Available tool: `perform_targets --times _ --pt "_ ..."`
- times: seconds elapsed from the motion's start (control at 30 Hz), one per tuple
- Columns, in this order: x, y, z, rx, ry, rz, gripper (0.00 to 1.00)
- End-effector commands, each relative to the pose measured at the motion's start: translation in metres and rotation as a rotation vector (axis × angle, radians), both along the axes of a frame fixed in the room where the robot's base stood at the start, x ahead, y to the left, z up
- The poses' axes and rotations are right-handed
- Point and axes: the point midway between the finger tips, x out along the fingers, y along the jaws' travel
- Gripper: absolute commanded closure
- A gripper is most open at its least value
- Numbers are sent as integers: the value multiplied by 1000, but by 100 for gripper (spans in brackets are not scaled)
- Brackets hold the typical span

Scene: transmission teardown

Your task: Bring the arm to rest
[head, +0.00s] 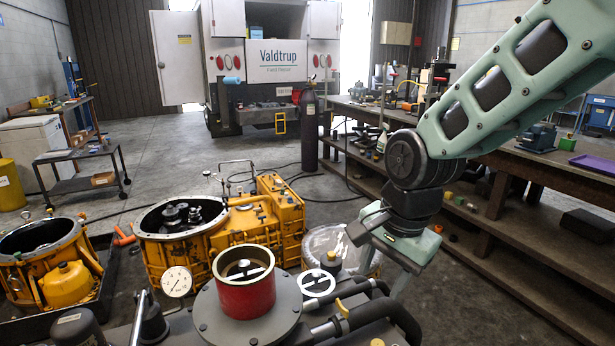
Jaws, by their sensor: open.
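My pale green arm (525,75) comes in from the upper right and bends down at a dark round joint (407,158). My gripper (390,284) hangs below it, right of the red cylinder (246,285) and above the black hoses. Its jaws are open; the fingertips are small and partly hidden, and I see nothing held between them. The red cylinder stands upright on a grey round flange (285,318) in the foreground, apart from my gripper.
Yellow transmission housings (240,228) stand on the floor at centre left. A dial gauge (177,281) stands left of the red cylinder. A long workbench (560,172) with shelves runs along the right. A gas cylinder (309,135) stands behind. The floor (120,205) at left is partly open.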

Motion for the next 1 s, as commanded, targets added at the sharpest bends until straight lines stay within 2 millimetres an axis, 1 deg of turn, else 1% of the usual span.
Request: perform_targets --times 0.03,0.1,0.17,0.2,0.27,0.3,0.4,0.5,0.6,0.7,1.0 --pt "-19 4 2 -4 3 129 53" --pt "-46 9 3 -17 5 331 53" --pt "-68 12 4 -29 3 506 53" --pt "-83 13 4 -39 -1 623 53" --pt "-105 13 4 -55 -7 797 53" --pt "-119 12 4 -66 -10 908 53" --pt "-148 9 1 -95 -17 1155 53" --pt "-168 4 -1 -120 -22 1341 53" --pt "-180 0 -3 -136 -22 1455 53" --pt "-185 -1 -3 -144 -22 1507 53" --pt "-186 -1 -4 -145 -22 1515 53"
